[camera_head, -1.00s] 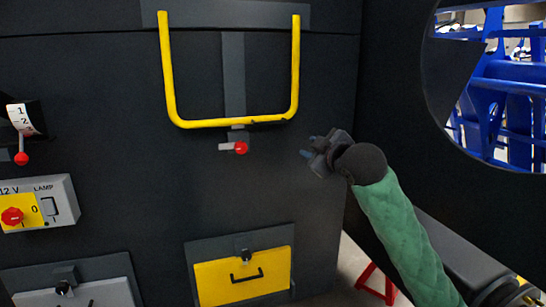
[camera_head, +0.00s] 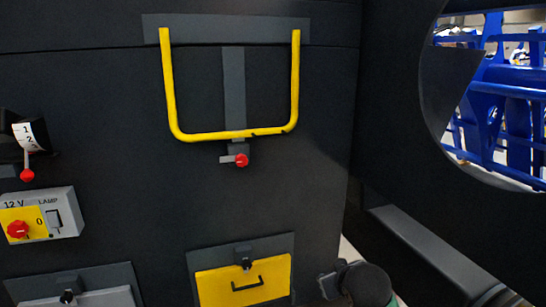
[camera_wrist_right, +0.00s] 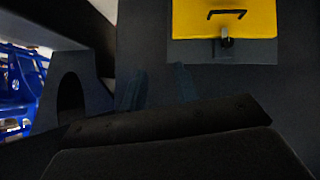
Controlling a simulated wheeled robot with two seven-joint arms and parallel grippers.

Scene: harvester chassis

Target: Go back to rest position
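My right gripper (camera_head: 326,287) is low in the head view, just right of the yellow drawer (camera_head: 225,287). Its wrist and part of the forearm are cut off by the bottom edge. In the right wrist view the two bluish fingers of the right gripper (camera_wrist_right: 157,88) stand apart with nothing between them. The yellow drawer also shows at the top of that view (camera_wrist_right: 190,22), apart from the fingers. My left gripper is in neither view.
A dark panel carries a yellow U-shaped bar (camera_head: 215,136), a red-knobbed latch (camera_head: 241,160), a lamp switch box (camera_head: 62,221) and a red-tipped lever (camera_head: 27,175). A dark side wall (camera_head: 395,130) with a round opening stands at the right.

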